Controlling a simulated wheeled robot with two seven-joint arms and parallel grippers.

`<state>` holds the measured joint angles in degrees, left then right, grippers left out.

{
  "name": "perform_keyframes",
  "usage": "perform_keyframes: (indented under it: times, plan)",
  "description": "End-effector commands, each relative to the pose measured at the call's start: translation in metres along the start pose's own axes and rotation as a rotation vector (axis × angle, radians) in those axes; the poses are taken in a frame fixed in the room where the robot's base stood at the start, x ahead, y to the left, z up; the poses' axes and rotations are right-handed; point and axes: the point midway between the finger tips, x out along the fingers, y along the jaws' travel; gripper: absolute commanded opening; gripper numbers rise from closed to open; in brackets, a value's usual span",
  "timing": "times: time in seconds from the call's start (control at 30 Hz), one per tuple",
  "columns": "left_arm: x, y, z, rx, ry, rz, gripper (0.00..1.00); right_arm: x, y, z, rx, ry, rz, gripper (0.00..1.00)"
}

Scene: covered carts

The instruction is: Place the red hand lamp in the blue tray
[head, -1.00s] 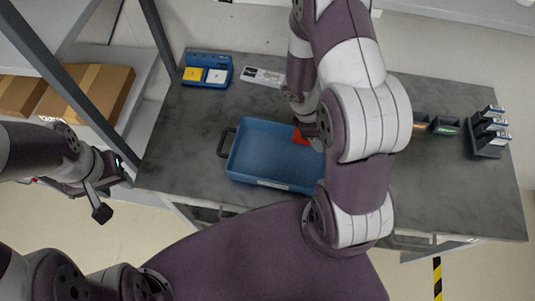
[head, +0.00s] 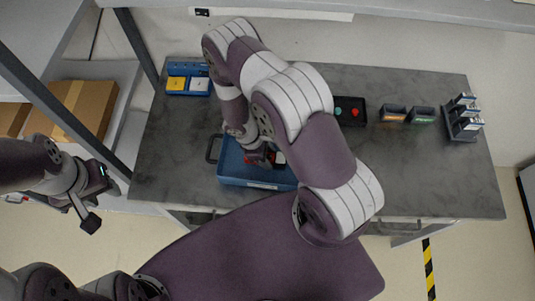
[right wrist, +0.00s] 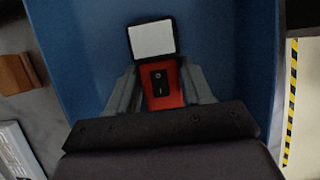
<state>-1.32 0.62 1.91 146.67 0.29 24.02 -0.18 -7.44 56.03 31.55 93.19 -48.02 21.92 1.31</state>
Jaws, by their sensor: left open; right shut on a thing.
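The red hand lamp (right wrist: 162,100) has a white lit-looking face and a black switch panel, and it shows between the fingers in the right wrist view. My right gripper (right wrist: 162,88) is shut on it. In the head view my right gripper (head: 262,157) is over the blue tray (head: 255,183), with a bit of red beside it. The blue tray's floor lies behind the lamp in the wrist view; I cannot tell whether the lamp touches it. My right arm hides part of the tray. My left gripper (head: 92,205) is open and empty, left of the table.
On the grey table (head: 430,180) stand a blue holder with yellow and white blocks (head: 188,80), a black tray with red and green pieces (head: 350,111), dark bins (head: 408,114) and a dark rack (head: 463,122). Shelf posts and cardboard boxes (head: 80,108) are at the left.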

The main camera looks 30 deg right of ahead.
Motion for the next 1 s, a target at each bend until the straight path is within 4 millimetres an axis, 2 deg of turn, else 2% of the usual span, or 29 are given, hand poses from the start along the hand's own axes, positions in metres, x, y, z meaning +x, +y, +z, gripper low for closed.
perform_keyframes:
  times: [0.03,0.07,0.13,0.4,0.5,0.57,0.67,0.9,1.0]
  plan:
    - [0.004,0.0,0.001,0.0,0.0,0.0,0.43,0.003,0.0,-0.001,0.0,0.0,0.0,0.14]
    - [0.004,0.0,0.001,0.0,0.0,0.0,0.43,0.003,0.0,-0.001,0.0,-0.001,0.0,0.54]
    - [0.002,0.0,0.0,0.0,0.0,0.0,0.43,0.002,0.0,-0.001,0.0,-0.001,0.0,0.76]
    - [0.002,0.0,0.0,0.0,0.0,0.0,0.43,0.001,0.0,0.0,0.0,0.0,0.0,0.76]
    - [-0.002,0.0,0.0,0.0,0.0,0.0,0.43,-0.004,0.001,0.001,0.0,0.001,0.001,0.76]
    - [0.003,0.0,0.0,0.0,0.0,0.0,0.43,-0.01,0.002,-0.001,0.001,0.002,0.004,0.76]
    - [0.01,0.0,0.001,0.0,0.0,0.0,0.43,-0.03,0.002,-0.002,0.002,0.004,0.005,0.76]
    - [0.024,0.0,0.003,0.0,0.0,0.0,0.43,-0.091,0.001,-0.002,0.001,0.004,0.004,0.76]
    - [0.027,0.0,0.003,0.0,0.0,0.0,0.43,-0.108,0.001,-0.001,0.001,0.003,0.003,0.76]
